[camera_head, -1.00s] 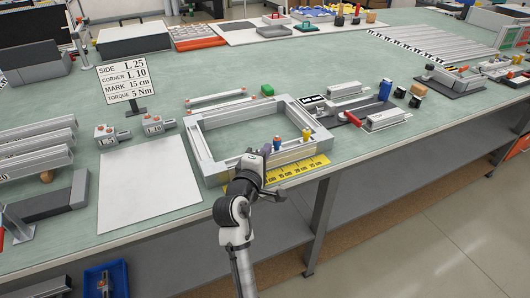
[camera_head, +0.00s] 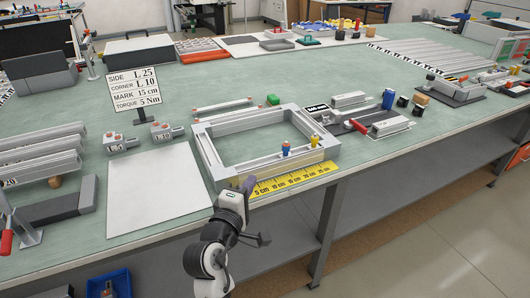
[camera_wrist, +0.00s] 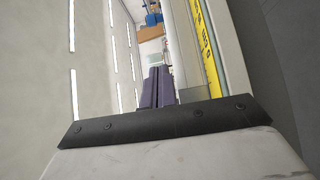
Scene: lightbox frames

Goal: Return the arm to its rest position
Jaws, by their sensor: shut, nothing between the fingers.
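My gripper (camera_head: 247,186) is near the front edge of the green workbench (camera_head: 180,225), just left of the yellow ruler (camera_head: 290,182). In the wrist view its two purple-grey fingers (camera_wrist: 157,88) lie together with nothing between them. My arm reaches up from the bottom of the head view and is bent in front of the bench edge. The ruler also shows as a yellow strip in the wrist view (camera_wrist: 207,50).
A rectangular aluminium frame (camera_head: 213,160) with a blue and a yellow peg on its near bar stands just behind my gripper. A white sheet (camera_head: 155,187) lies to the left. A sign (camera_head: 134,88) stands behind it. Open floor (camera_head: 440,235) lies in front at the right.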

